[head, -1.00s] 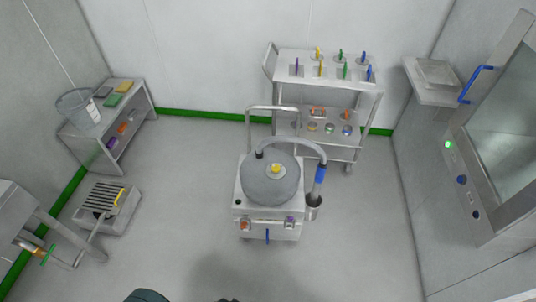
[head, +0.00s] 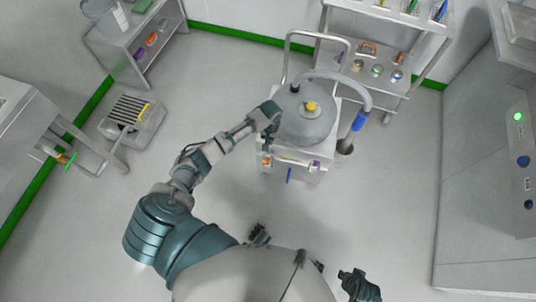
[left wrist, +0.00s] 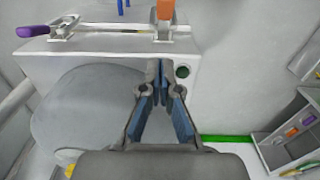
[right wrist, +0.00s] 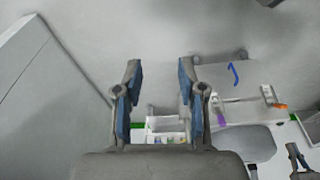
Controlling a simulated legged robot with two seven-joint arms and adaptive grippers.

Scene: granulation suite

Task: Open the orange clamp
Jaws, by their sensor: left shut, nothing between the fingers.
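The orange clamp (head: 266,161) is on the front left of the steel cart body that carries a grey round drum (head: 306,122). In the left wrist view its orange handle (left wrist: 165,10) and metal latch show at the top edge, partly cut off. It also shows in the right wrist view (right wrist: 279,106). My left gripper (head: 274,112) is over the cart's left side by the drum, behind the clamp. Its fingers (left wrist: 157,68) are together and empty, apart from the clamp. My right gripper (head: 360,288) is low at the right, far from the cart; its fingers (right wrist: 159,70) are apart and empty.
A purple clamp (head: 314,165) sits at the cart's front right, with a blue handle (head: 289,175) between. A hose arches over the drum to a blue grip (head: 359,121). A shelf trolley (head: 350,62) stands behind. Floor in front of the cart is open.

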